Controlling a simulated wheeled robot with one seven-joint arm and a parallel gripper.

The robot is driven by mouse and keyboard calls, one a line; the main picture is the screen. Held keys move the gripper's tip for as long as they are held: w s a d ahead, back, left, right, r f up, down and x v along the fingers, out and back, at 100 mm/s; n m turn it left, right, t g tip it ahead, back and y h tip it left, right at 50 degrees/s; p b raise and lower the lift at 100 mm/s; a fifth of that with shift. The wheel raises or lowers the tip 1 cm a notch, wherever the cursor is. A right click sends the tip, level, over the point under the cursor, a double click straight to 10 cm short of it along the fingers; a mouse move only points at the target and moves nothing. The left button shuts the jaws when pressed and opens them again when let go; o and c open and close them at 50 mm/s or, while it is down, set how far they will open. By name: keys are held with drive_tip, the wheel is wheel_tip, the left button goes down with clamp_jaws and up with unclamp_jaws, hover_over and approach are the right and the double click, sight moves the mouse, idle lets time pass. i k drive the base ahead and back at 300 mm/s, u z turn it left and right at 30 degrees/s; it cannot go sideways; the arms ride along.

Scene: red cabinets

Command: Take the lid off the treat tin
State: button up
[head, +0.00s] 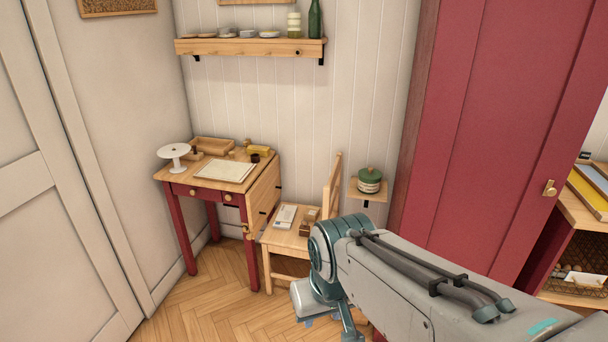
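A small round tin (369,186), which looks like the treat tin, stands upright on a little wooden wall shelf right of the chair. It has a cream patterned band and a green lid (370,174) with a small dark knob, and the lid sits on it. My arm reaches in from the lower right, and its end with my gripper (310,318) hangs low, in front of the chair. My gripper is below and left of the tin and well apart from it. Its fingers are too small and partly hidden to tell whether they are open.
A wooden chair (290,240) holding a booklet and a small box stands left of the tin's shelf (354,194). A red-legged desk (228,183) with a white stand is farther left. A tall red cabinet (490,130) rises close on the right. Floor shows at lower left.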

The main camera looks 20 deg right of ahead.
sight(370, 174)
drive_tip(key=u, duration=0.2)
drive_tip(key=i, duration=2.2)
drive_tip(key=z, duration=1.7)
drive_tip(key=i, duration=0.65)
drive_tip(key=z, duration=0.7)
